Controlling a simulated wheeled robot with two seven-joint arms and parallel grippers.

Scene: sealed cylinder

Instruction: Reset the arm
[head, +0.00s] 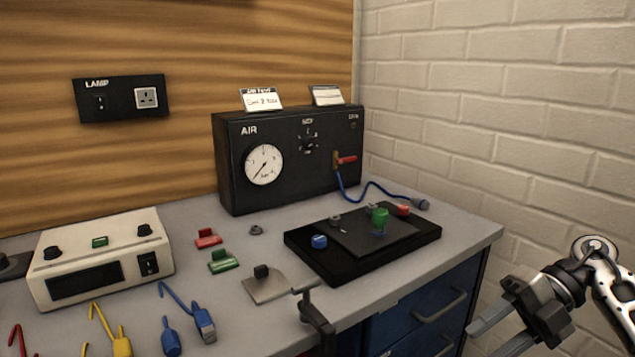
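My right gripper (482,332) is at the lower right, off the right front edge of the bench and clear of everything on it. Its two fingers point left and look apart, with nothing seen between them. My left gripper is not in the head view. A black tray (300,249) lies on the bench with a green cylinder-like piece (380,217) standing upright on it. A blue piece (319,241) and a red piece (403,209) are also on the tray.
A black AIR box (290,185) with a gauge and blue hose stands behind the tray. A cream instrument (105,260), coloured leads (120,345), red (207,238) and green (223,262) clips and a clamp (315,315) are on the bench. A brick wall (560,180) is at the right.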

